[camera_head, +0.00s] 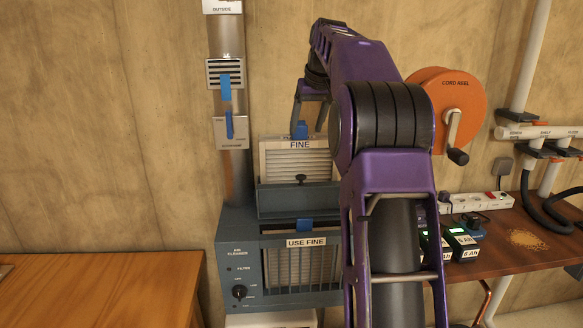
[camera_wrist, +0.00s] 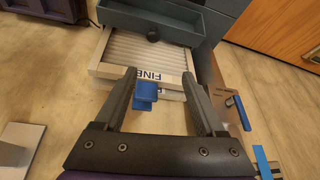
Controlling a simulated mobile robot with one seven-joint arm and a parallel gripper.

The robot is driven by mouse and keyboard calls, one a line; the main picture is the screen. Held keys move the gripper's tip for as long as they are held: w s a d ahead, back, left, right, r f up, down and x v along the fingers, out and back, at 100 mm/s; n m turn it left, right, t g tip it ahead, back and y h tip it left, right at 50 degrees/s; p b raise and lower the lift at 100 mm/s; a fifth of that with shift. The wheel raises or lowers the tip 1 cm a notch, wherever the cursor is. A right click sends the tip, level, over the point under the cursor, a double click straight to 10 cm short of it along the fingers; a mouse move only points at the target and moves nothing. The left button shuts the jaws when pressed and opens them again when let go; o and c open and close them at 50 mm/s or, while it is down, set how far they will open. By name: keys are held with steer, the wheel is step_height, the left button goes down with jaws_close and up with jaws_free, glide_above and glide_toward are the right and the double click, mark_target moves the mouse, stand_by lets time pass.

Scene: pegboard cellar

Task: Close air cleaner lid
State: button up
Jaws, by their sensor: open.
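The air cleaner (camera_head: 238,262) is a blue-grey box with a dial and a "USE FINE" grille front (camera_head: 306,265). Just above that panel is a pleated filter marked "FINE" (camera_head: 298,158), with a blue tab (camera_head: 300,131). My gripper (camera_head: 308,124) is open over this filter. In the wrist view, the fingers (camera_wrist: 158,76) stand apart on either side of the blue tab (camera_wrist: 145,92). Contact cannot be told.
A metal duct with blue-handled gates (camera_head: 226,100) rises behind the cleaner. A wooden bench (camera_head: 100,290) is at left. At right, a shelf (camera_head: 520,238) holds batteries (camera_head: 462,243) and a power strip (camera_head: 480,202); an orange cord reel (camera_head: 455,90) hangs above. My arm hides the cleaner's right side.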

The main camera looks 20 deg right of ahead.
mark_target(301, 175)
steer(key=x, duration=0.5)
steer(key=d+x, duration=0.1)
steer(key=x, duration=0.5)
steer(key=s+b+x, duration=0.1)
steer(key=x, duration=0.5)
steer(key=shift+d+f, duration=0.25)
steer(key=shift+f, duration=0.2)
jaws_close()
stand_by(0.6)
